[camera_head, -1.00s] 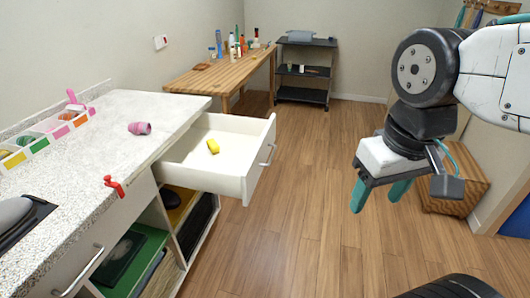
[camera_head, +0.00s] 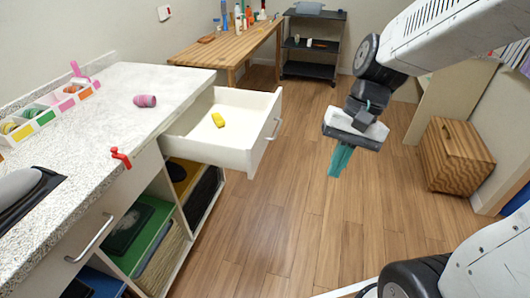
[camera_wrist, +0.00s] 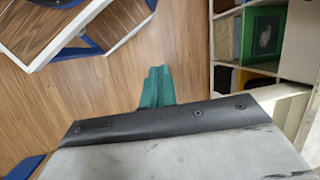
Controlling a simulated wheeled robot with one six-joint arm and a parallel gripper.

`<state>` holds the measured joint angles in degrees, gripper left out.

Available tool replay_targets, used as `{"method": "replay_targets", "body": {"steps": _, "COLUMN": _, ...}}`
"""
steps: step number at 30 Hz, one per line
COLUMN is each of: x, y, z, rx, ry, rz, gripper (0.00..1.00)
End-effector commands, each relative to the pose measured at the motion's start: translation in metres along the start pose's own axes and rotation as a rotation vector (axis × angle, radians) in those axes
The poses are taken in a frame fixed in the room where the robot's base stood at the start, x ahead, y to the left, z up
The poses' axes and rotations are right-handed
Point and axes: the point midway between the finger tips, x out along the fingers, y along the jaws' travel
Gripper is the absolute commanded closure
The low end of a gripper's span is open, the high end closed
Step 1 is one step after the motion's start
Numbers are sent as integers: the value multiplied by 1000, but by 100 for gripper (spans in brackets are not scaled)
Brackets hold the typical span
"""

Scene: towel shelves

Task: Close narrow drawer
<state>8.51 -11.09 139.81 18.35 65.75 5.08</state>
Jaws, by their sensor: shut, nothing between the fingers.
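The narrow white drawer (camera_head: 212,154) is pulled out from the right end of the counter in the head view. A yellow item (camera_head: 218,120) lies inside it. Its front carries a metal bar handle (camera_head: 272,129) facing right. My gripper (camera_head: 336,174) hangs over the floor to the right of the drawer front, apart from it, with its teal fingers together and empty. The shut fingers also show in the wrist view (camera_wrist: 156,88), pointing over bare floor.
The speckled counter (camera_head: 110,110) holds a pink cylinder (camera_head: 145,101) and a red clamp (camera_head: 121,157). Open shelves (camera_head: 209,210) sit below the drawer. A wooden box (camera_head: 454,156) stands at right. Floor between the drawer and my gripper is clear.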

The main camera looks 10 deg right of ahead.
Motion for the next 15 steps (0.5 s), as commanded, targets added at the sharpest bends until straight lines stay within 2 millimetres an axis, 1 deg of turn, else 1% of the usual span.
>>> {"method": "replay_targets", "body": {"steps": 1, "x": 10, "y": -6, "z": -16, "rx": 77, "ry": -33, "rz": -44, "gripper": 100}}
{"method": "replay_targets", "body": {"steps": 5, "x": 31, "y": -22, "z": -59, "rx": 295, "ry": -87, "rz": -169, "gripper": 100}}
{"method": "replay_targets", "body": {"steps": 6, "x": 38, "y": -27, "z": -73, "rx": 369, "ry": -102, "rz": -207, "gripper": 100}}
{"method": "replay_targets", "body": {"steps": 8, "x": 49, "y": -33, "z": -96, "rx": 489, "ry": -124, "rz": -266, "gripper": 100}}
{"method": "replay_targets", "body": {"steps": 9, "x": 56, "y": -36, "z": -112, "rx": 573, "ry": -136, "rz": -304, "gripper": 100}}
{"method": "replay_targets", "body": {"steps": 11, "x": 68, "y": -40, "z": -137, "rx": 705, "ry": -155, "rz": -361, "gripper": 100}}
{"method": "replay_targets", "body": {"steps": 12, "x": 75, "y": -41, "z": -154, "rx": 795, "ry": -166, "rz": -398, "gripper": 100}}
{"method": "replay_targets", "body": {"steps": 14, "x": 85, "y": -43, "z": -178, "rx": 928, "ry": -179, "rz": -453, "gripper": 100}}
{"method": "replay_targets", "body": {"steps": 15, "x": 91, "y": -44, "z": -194, "rx": 1016, "ry": -186, "rz": -488, "gripper": 100}}
